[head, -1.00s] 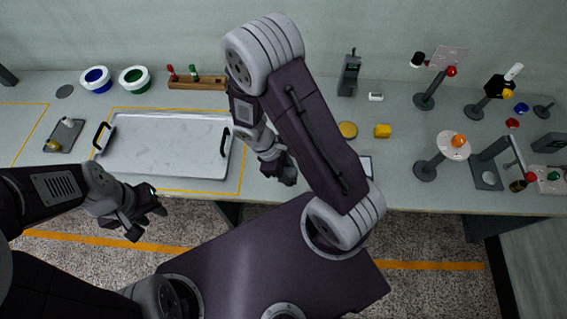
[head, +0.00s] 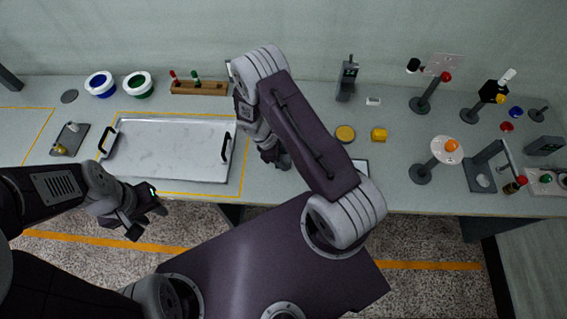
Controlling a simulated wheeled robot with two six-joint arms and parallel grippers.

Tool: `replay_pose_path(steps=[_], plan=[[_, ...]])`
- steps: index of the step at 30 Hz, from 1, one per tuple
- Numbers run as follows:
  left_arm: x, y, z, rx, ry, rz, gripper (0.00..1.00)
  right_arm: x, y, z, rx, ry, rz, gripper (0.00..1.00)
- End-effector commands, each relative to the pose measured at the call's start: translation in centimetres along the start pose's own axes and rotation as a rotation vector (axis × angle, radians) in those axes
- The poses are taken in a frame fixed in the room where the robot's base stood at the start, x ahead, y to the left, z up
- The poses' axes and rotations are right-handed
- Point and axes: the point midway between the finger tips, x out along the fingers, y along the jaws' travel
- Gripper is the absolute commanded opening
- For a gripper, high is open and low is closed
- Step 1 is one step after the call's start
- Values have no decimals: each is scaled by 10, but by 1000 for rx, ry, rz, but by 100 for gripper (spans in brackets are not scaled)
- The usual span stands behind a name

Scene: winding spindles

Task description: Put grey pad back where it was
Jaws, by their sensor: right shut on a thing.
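My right gripper (head: 274,158) points down beside the right end of the white tray (head: 175,150), over the front part of the table. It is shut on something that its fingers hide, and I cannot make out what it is. My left gripper (head: 147,211) is off the table's front edge, with its fingers apart and nothing visible between them. A flat dark grey disc (head: 69,96) lies at the back left. A grey rectangular plate (head: 70,138) with small white and yellow parts lies left of the tray. I cannot tell which of these is the grey pad.
Blue (head: 100,85) and green (head: 138,85) bowls and a wooden rack (head: 199,88) stand behind the tray. Several stands, including an orange-topped one (head: 447,147), crowd the right side.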

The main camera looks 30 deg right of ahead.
Motion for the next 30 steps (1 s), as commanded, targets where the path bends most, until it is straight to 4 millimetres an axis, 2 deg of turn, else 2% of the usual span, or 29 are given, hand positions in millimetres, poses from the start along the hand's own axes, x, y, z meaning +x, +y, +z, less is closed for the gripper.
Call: replay_pose_path(steps=[7, 18, 19, 21, 30], plan=[[-10, 0, -1, 0, 0, 0, 35, 33, -1, -14, 0, -1, -2, 0], [-4, 0, 0, 0, 0, 0, 35, 41, -1, -17, 1, 0, -1, 0], [-5, 0, 0, 0, 0, 0, 35, 40, -1, -16, 1, 0, -1, 45], [-6, 0, -1, 0, 0, 0, 35, 39, -1, -16, 1, 0, -1, 62], [-7, 0, -1, 0, 0, 0, 35, 38, -1, -16, 1, 0, -1, 62]])
